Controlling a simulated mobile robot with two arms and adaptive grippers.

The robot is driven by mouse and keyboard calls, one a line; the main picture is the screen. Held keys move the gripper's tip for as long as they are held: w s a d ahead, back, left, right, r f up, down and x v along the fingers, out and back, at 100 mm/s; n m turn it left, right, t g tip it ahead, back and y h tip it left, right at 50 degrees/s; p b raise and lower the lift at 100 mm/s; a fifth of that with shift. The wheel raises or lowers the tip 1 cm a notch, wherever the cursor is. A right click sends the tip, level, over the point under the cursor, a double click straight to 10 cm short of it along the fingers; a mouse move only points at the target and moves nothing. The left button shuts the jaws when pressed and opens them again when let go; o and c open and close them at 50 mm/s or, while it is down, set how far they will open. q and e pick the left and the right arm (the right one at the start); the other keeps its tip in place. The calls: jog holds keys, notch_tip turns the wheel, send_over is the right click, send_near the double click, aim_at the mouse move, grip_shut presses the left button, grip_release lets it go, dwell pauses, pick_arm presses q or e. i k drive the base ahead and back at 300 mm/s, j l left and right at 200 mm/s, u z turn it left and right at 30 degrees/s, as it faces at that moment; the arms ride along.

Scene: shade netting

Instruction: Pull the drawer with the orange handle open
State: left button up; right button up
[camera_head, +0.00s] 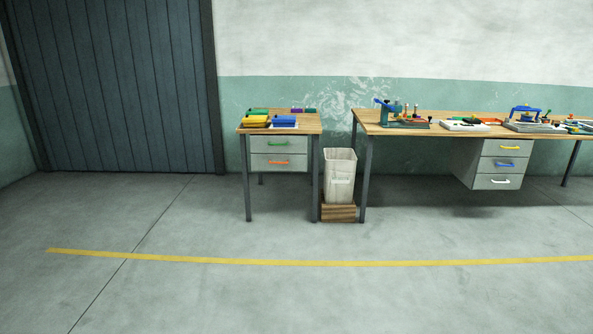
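The drawer with the orange handle (295,162) is the lower of two grey drawers under the small wooden-topped table, left of the middle of the head view. Its orange handle (278,162) is a short horizontal bar on the front. The drawer looks shut, its front level with the one above. The upper drawer (296,144) has a green handle (278,144) and also looks shut. Neither of my grippers is in view, and the table stands some way off across the floor.
A white bin (340,180) on a wooden block (338,213) stands right of the small table. A long workbench (440,130) with tools and a drawer unit (492,165) is farther right. A yellow line (200,260) crosses the open floor in front.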

aim_at(264, 161)
jog(key=i, duration=2.5)
jog(key=i+l, duration=0.1)
jog(key=i, duration=2.45)
jog(key=j+u, duration=0.05)
jog(key=j, duration=0.05)
